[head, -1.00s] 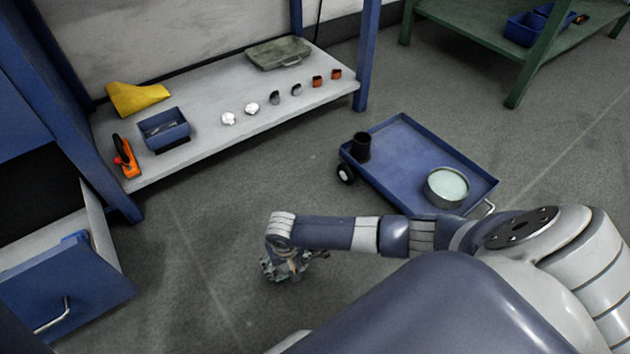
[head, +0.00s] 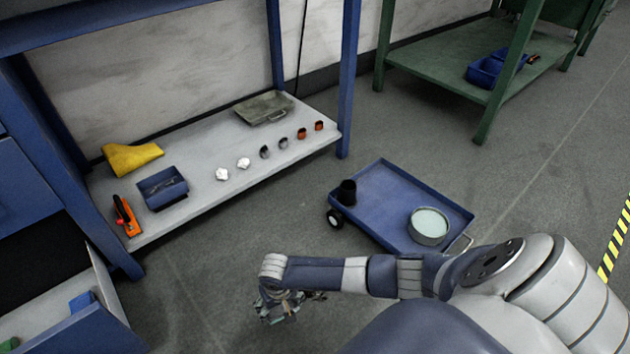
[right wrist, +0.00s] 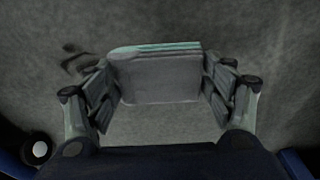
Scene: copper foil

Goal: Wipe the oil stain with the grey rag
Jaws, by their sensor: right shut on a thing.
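My right gripper (head: 284,308) hangs low over the bare floor, left of the blue cart in the head view. In the right wrist view it is shut on a flat grey piece with a teal edge (right wrist: 160,78), which looks like the folded grey rag. The piece sits between both fingers, above the grey floor. I cannot make out an oil stain for certain; a small dark mark (right wrist: 72,47) on the floor in the wrist view may be a stain or a shadow. My left gripper is not in view.
A low shelf (head: 215,205) with small items runs behind. An open blue drawer (head: 75,330) is at left. Floor between is clear.

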